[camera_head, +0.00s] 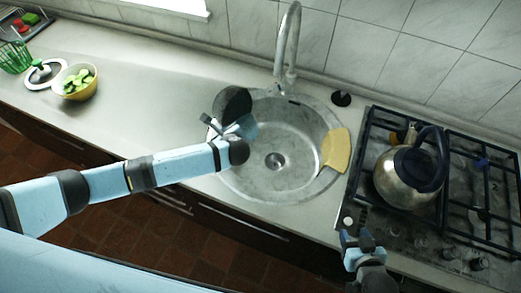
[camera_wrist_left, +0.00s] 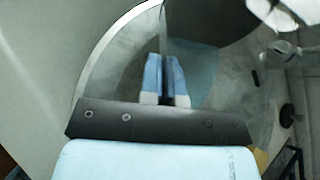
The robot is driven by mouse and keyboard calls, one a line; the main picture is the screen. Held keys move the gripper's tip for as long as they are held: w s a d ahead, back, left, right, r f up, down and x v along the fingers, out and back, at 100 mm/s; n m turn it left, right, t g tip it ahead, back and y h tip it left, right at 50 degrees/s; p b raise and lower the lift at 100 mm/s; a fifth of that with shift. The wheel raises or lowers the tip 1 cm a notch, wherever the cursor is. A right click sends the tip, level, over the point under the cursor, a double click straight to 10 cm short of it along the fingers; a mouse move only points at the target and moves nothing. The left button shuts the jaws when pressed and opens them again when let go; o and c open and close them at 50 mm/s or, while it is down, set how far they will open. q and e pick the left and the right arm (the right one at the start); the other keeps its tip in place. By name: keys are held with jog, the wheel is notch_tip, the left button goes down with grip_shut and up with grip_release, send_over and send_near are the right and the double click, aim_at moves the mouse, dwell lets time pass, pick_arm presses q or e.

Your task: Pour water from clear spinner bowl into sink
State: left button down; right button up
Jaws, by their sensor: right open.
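The clear spinner bowl (camera_head: 232,103) shows as a dark, see-through round shape over the left side of the sink (camera_head: 300,165). It looks tipped on its side. My left gripper (camera_head: 215,124) is at its near edge, over the sink's left rim. In the left wrist view, the fingers of my left gripper (camera_wrist_left: 167,78) are close together on the thin wall of the bowl (camera_wrist_left: 205,68). Whether water is in the bowl cannot be told. My right gripper (camera_head: 362,240) is open and empty, at the counter's front edge below the stove.
A faucet (camera_head: 287,50) stands behind the sink. A yellow piece (camera_head: 336,150) lies on the sink's right rim. A kettle (camera_head: 405,178) stands on the stove (camera_head: 470,205). A yellow bowl of green slices (camera_head: 77,83), a white lid (camera_head: 45,73) and a green basket (camera_head: 14,57) are at the left.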

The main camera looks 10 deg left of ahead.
pick_arm(q)
jog(key=shift+d+f+y+b, duration=0.15)
jog(key=shift+y+b, duration=0.15)
pick_arm(e)
jog(key=shift+a+f, duration=0.1)
jog(key=shift+f, duration=0.1)
pick_arm(q)
jog(key=shift+s+t, duration=0.1)
jog(key=shift+t, duration=0.2)
jog(key=shift+d+f+b, duration=0.1)
jog(key=shift+b, duration=0.3)
pick_arm(e)
jog(key=shift+f+n, duration=0.25)
jog(key=shift+n, duration=0.05)
